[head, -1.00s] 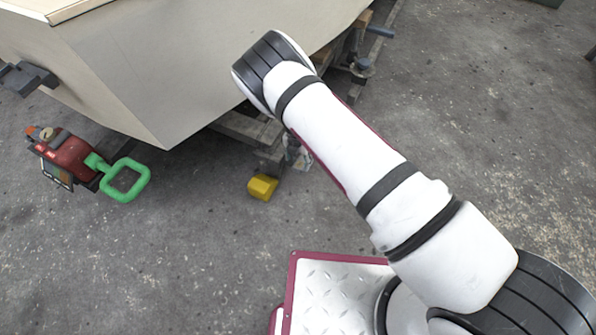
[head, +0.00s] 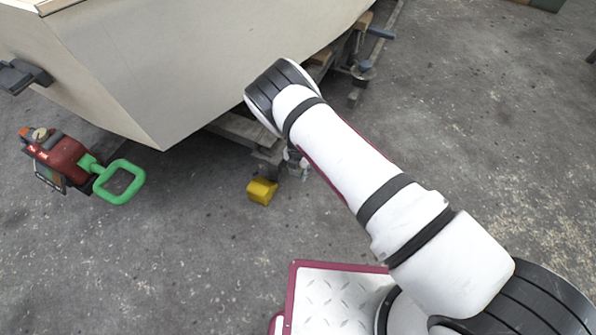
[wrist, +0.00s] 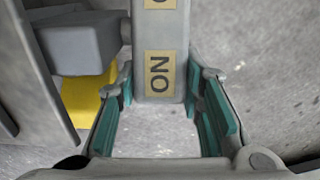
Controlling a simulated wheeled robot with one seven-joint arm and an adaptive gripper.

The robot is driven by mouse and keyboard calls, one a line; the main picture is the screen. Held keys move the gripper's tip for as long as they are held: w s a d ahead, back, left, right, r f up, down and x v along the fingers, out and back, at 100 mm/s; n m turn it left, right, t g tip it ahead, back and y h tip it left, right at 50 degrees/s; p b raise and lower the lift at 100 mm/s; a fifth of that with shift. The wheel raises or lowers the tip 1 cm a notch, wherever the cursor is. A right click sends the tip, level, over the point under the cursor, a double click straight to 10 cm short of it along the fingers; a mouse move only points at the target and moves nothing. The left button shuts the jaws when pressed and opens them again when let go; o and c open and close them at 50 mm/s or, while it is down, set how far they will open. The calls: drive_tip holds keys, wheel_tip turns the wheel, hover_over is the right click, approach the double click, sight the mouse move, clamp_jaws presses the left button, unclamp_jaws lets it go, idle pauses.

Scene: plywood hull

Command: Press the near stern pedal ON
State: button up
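In the wrist view, a grey pedal (wrist: 160,58) with yellow "ON" labels reaches down from the top edge between the fingers of my gripper (wrist: 161,110). The gripper is open, its teal pads spread on either side of the pedal's end. Whether a pad touches the pedal I cannot tell. A grey block-like part (wrist: 80,45) is left of the pedal. In the head view, my gripper (head: 296,162) is small and partly hidden beside the timber under the hull (head: 215,70); I cannot make out the pedal there.
A yellow block (head: 262,191) lies on the floor near my gripper, and it shows behind the left finger in the wrist view (wrist: 85,101). A red machine with a green handle (head: 118,181) stands at left. Concrete floor (head: 190,260) is clear in front.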

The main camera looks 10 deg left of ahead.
drive_tip(key=shift+s+f+t, duration=0.1)
drive_tip(key=shift+t, duration=0.2)
drive_tip(key=shift+c, duration=0.5)
drive_tip(key=shift+s+f+t+h+p, duration=0.1)
drive_tip(key=shift+f+t+h+p, duration=0.2)
drive_tip(key=shift+t, duration=0.25)
drive_tip(key=shift+s+f+t+h+p, duration=0.1)
drive_tip(key=shift+t+h+p, duration=0.1)
drive_tip(key=shift+t+p, duration=0.3)
drive_tip(key=shift+f+t+h+p, duration=0.35)
drive_tip(key=shift+t+h+p, duration=0.05)
drive_tip(key=shift+t+p, duration=0.65)
drive_tip(key=shift+a+f+t+h+p, duration=0.1)
drive_tip(key=shift+f+t+h+p, duration=0.3)
drive_tip(key=shift+t, duration=0.6)
drive_tip(key=shift+f, duration=0.1)
drive_tip(key=o, duration=1.2)
drive_tip(key=v, duration=1.2)
